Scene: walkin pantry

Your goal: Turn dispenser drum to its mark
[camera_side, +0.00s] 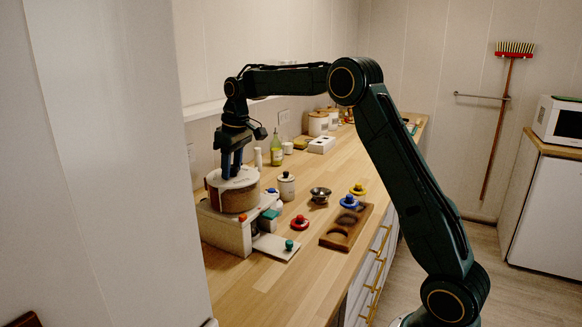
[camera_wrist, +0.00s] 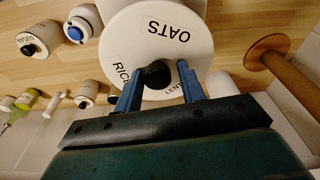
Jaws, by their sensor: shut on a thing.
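The dispenser drum (camera_side: 233,193) is a round drum with brown sides and a white top, upright on a pale base (camera_side: 225,228) at the left of the counter. In the wrist view its white top (camera_wrist: 180,35) carries the label OATS, upside down, and partly covered labels that start RIC and LENT. A black knob (camera_wrist: 157,74) stands at its centre. My gripper (camera_side: 231,174) points down over the drum; its blue fingers (camera_wrist: 159,88) are shut on the knob. An orange marker (camera_side: 243,217) sits at the drum's front; I cannot tell whether a label lines up with it.
A white lidded jar (camera_side: 286,187), a metal bowl (camera_side: 320,195) and a red-knobbed lid (camera_side: 300,222) stand to the right. A wooden board with round recesses (camera_side: 346,228) lies near the front edge. A green bottle (camera_side: 276,150) stands behind. The counter's front left is clear.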

